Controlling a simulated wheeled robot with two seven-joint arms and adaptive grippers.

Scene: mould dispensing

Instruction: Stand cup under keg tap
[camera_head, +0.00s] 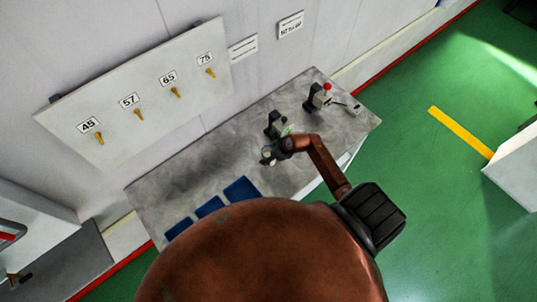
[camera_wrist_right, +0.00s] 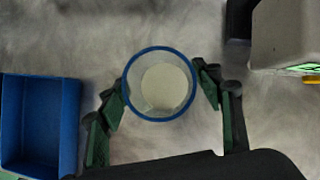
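A clear cup (camera_wrist_right: 160,84) with a blue rim shows from above in the wrist view, with a pale round patch inside. My right gripper (camera_wrist_right: 160,80) has a green-padded finger on each side of the cup, both against its wall. In the head view my right gripper (camera_head: 268,155) is small over the grey worktop, just in front of a dark dispenser (camera_head: 275,126). Whether the cup's base touches the worktop is unclear. No keg can be clearly identified; small yellow taps (camera_head: 138,115) with number labels sit on a sloping wall panel. My left gripper is out of view.
Blue trays (camera_head: 241,189) lie along the worktop's (camera_head: 165,190) near left side; one tray (camera_wrist_right: 40,125) is left of the cup. A grey unit (camera_wrist_right: 285,35) stands upper right of it. A red-topped device (camera_head: 322,96) stands farther right. The left worktop is mostly bare.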

